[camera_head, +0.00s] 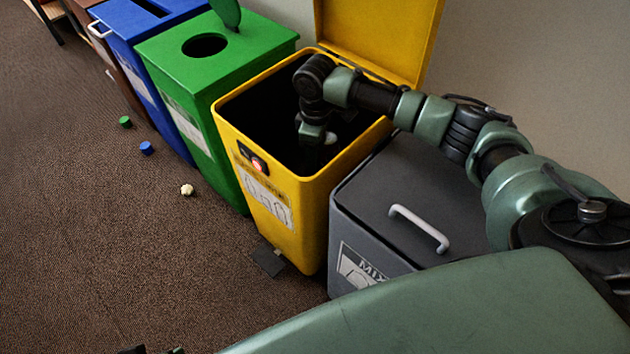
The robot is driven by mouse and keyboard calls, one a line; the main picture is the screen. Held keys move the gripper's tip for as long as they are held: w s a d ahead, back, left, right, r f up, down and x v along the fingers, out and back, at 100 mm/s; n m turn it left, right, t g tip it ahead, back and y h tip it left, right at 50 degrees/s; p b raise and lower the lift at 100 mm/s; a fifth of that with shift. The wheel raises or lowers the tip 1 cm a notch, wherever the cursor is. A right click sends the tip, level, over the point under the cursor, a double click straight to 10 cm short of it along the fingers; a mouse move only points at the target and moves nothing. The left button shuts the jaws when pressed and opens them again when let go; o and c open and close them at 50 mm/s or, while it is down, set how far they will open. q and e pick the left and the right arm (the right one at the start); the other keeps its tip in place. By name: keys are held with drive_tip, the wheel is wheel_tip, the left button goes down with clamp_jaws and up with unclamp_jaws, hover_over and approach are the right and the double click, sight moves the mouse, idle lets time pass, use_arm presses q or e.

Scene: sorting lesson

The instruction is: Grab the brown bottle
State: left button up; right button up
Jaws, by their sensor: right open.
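I see no brown bottle in this view. My right gripper (314,138) reaches down through the open top of the yellow bin (308,215). It is open, but its fingertips are hard to make out against the dark inside. A small pale thing (330,138) shows beside it in the bin; I cannot tell what it is. The bottom of the bin is hidden in shadow and by my right arm.
The yellow lid (378,35) stands raised behind. A grey bin (378,205) with a handle is at right; green (170,65) and blue (125,38) bins stand at left. Small green (125,121), blue (146,147) and cream (187,189) things lie on the open carpet.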

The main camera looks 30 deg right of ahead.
drive_tip(key=shift+c, duration=0.3)
clamp_jaws()
drive_tip(key=shift+r, duration=0.1)
idle(1.0)
